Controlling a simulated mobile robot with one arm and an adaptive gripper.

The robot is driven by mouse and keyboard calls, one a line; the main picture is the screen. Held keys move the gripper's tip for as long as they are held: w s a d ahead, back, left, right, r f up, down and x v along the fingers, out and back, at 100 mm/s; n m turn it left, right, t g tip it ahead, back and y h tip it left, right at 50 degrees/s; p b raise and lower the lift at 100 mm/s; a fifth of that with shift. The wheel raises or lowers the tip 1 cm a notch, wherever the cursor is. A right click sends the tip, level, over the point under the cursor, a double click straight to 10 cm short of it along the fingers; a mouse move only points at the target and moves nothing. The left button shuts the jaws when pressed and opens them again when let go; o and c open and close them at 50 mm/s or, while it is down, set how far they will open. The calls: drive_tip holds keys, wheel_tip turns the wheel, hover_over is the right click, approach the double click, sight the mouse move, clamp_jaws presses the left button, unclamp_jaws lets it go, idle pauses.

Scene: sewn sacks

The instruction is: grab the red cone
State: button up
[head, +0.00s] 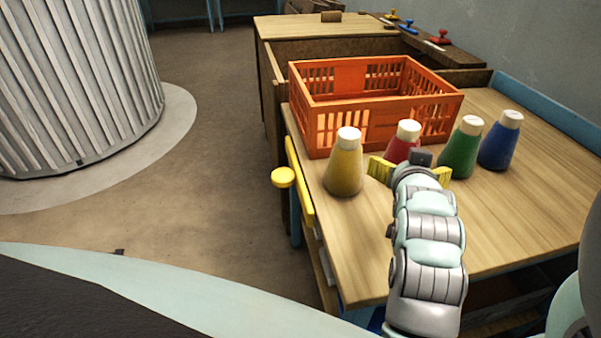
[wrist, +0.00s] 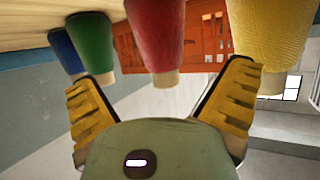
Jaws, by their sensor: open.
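The red cone (head: 402,143) stands upright on the wooden table with a white top, partly hidden behind my gripper in the head view. In the wrist view the red cone (wrist: 156,35) appears upside down, ahead of and between my fingers. My gripper (head: 411,172) is open, its yellow fingers spread, and nothing is between them. It also shows in the wrist view (wrist: 162,95). The fingers look apart from the cone.
A yellow cone (head: 345,165) stands left of the red one; green (head: 462,150) and blue (head: 499,143) cones stand to the right. An orange crate (head: 331,143) is behind them. The front of the wooden table (head: 350,245) is clear.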

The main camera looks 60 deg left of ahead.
sight(402, 154)
drive_tip(key=shift+x, duration=5.65)
drive_tip(key=shift+w+r, duration=0.1)
drive_tip(key=shift+r, duration=0.05)
drive_tip(key=shift+c, duration=0.3)
drive_tip(key=c, duration=1.1)
